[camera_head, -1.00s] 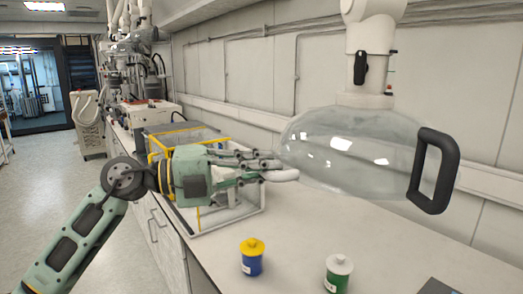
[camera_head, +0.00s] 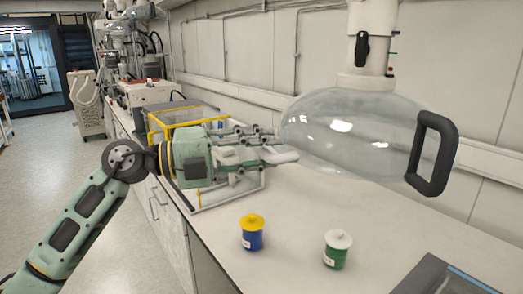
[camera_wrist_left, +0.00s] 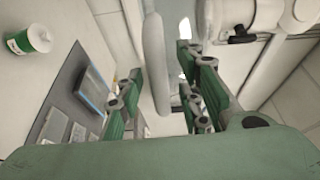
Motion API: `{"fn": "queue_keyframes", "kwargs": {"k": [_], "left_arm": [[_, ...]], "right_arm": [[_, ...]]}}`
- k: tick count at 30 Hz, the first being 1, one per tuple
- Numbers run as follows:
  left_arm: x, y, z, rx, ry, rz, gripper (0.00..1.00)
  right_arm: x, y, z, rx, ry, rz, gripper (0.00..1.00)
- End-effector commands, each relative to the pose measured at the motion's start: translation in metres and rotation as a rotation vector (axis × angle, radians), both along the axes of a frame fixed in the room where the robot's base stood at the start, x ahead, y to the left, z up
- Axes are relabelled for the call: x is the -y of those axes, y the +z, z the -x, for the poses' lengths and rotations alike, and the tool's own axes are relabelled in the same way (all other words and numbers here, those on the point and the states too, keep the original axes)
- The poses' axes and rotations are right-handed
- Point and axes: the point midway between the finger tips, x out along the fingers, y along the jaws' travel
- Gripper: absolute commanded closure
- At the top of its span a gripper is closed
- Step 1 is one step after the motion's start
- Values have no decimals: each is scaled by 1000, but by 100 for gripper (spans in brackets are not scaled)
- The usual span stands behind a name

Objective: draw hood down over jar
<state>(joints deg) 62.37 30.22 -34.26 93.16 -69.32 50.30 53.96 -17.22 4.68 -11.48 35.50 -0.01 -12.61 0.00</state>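The hood (camera_head: 350,135) is a clear dome with a black handle (camera_head: 432,155) on its right side. It hangs from a white arm (camera_head: 372,40), above and behind the jars. A blue jar with a yellow lid (camera_head: 252,233) and a green jar with a white lid (camera_head: 337,250) stand upright on the bench. The green jar also shows in the left wrist view (camera_wrist_left: 30,42). My left gripper (camera_head: 275,148) is open at the hood's left edge, with its fingers apart. In the left wrist view, a pale curved bar (camera_wrist_left: 155,65) passes between the fingers. Contact is unclear. My right gripper is out of view.
A yellow-framed clear box (camera_head: 185,130) stands on the bench behind my left gripper. A dark flat device (camera_head: 440,275) lies at the front right. The bench (camera_head: 295,215) between and behind the jars is clear. The wall runs close behind the hood.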

Motion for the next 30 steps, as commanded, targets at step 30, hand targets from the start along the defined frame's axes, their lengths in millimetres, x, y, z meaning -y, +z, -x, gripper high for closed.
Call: {"fn": "queue_keyframes", "kwargs": {"k": [30], "left_arm": [[-117, 0, 29, -1, -1, 0, 67]], "right_arm": [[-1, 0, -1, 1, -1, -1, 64]]}}
